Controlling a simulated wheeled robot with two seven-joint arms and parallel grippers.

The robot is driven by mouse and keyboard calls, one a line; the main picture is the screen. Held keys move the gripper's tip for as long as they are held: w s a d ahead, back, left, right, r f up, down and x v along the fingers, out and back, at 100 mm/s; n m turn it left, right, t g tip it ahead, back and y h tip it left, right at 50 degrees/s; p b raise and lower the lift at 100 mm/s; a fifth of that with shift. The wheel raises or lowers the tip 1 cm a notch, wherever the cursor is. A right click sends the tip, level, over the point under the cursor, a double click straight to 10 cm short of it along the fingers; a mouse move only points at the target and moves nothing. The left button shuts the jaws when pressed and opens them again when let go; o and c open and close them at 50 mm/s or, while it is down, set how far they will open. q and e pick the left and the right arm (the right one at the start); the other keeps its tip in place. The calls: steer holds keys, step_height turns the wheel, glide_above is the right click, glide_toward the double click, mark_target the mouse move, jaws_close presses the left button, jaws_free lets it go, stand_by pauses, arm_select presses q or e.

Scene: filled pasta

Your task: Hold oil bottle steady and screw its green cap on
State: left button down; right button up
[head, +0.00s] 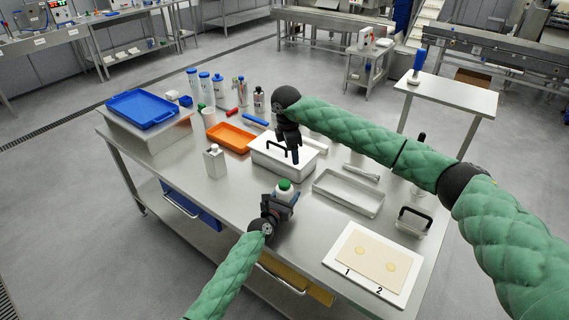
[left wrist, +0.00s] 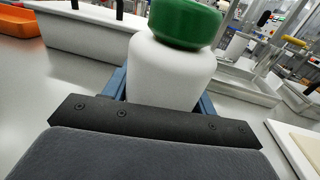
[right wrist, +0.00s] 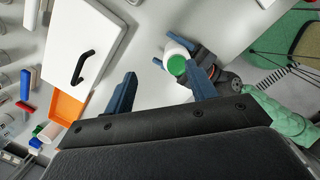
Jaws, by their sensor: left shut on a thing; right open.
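The oil bottle is white and stands upright in the head view (head: 284,195); its body fills the middle of the left wrist view (left wrist: 170,72). The green cap (head: 285,184) sits on top of the bottle; it also shows in the left wrist view (left wrist: 186,22) and the right wrist view (right wrist: 176,66). I cannot tell how tightly it is seated. My left gripper (head: 280,201) is shut on the bottle's body, near the table's front edge. My right gripper (head: 293,157) is open and empty, pointing down above the white lidded box, behind the bottle and apart from the cap.
The white box (head: 268,161) with a black handle is under my right gripper. An orange tray (head: 230,138), a small white bottle (head: 215,163), a metal tray (head: 348,192) and a numbered white board (head: 372,283) surround the work area. Bare table lies left of the held bottle.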

steer(key=f+n, duration=0.1)
steer(key=n, duration=0.4)
steer(key=s+n, duration=0.1)
steer(key=n, duration=0.5)
steer(key=s+a+f+n, duration=0.1)
steer(key=n, duration=0.4)
steer(key=shift+f+n+g, duration=0.3)
steer(key=shift+n, duration=0.1)
steer(key=n, duration=0.5)
steer(key=shift+s+a+f+y, duration=0.2)
steer(key=shift+f+y, duration=0.05)
steer(key=shift+y, duration=0.05)
steer(key=n, duration=0.5)
steer(key=shift+s+a+n, duration=0.1)
steer(key=shift+a+n, duration=0.15)
steer(key=shift+n, duration=0.15)
steer(key=n, duration=0.5)
steer(key=shift+a+n, duration=0.15)
steer(key=shift+n, duration=0.15)
steer(key=n, duration=0.5)
steer(key=shift+a+y, duration=0.15)
steer(key=shift+y, duration=0.15)
steer(key=n, duration=0.5)
steer(key=shift+n, duration=0.3)
